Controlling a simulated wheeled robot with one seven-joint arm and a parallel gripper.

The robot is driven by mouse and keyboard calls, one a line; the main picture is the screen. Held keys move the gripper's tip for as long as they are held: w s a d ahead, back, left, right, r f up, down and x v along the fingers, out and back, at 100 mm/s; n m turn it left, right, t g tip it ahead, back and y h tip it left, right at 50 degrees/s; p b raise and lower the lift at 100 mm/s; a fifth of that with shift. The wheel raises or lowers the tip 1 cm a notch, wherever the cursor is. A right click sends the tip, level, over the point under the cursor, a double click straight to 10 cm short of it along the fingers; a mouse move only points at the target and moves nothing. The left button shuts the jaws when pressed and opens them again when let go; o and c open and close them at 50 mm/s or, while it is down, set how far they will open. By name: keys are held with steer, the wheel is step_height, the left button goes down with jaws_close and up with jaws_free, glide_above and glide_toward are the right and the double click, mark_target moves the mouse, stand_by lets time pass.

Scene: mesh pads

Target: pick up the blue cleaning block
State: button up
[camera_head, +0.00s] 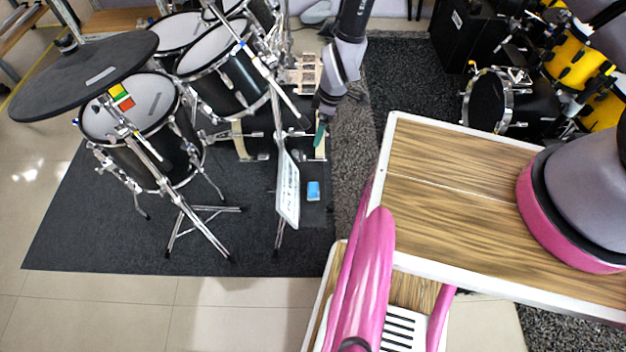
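The blue cleaning block (313,190) is a small bright blue piece. It lies on a dark surface on the floor, just right of a tilted white sheet with printing (288,188). My gripper (320,134) hangs at the end of a grey and black arm that comes down from the top of the picture. A dark teal tip shows at its lower end. In the picture it is above the block, with a clear gap between them. It is small and seen side-on, so I cannot tell whether its fingers are open. I see nothing held in it.
A black drum kit (140,120) with cymbal pad and metal stands fills the left. A wood-topped table (470,200) with white edges is at the right, with a pink curved thing (367,270) before it. Yellow drums (580,65) stand at the back right. Pale tiles lie in front.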

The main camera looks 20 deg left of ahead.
steer(key=s+d+f+n, duration=0.2)
steer(key=s+f, duration=0.5)
steer(key=f, duration=0.3)
glide_above(314, 187)
steer(key=shift+h, duration=0.4)
steer(key=f, duration=0.4)
steer(key=shift+d+f, duration=0.25)
steer(key=shift+d, duration=0.05)
steer(key=shift+s+a+f, duration=0.1)
steer(key=shift+a+f, duration=0.1)
steer(key=shift+f, duration=1.3)
steer(key=shift+a+f, duration=0.15)
steer(key=shift+f, duration=1.3)
jaws_close()
steer(key=shift+d+r, duration=0.1)
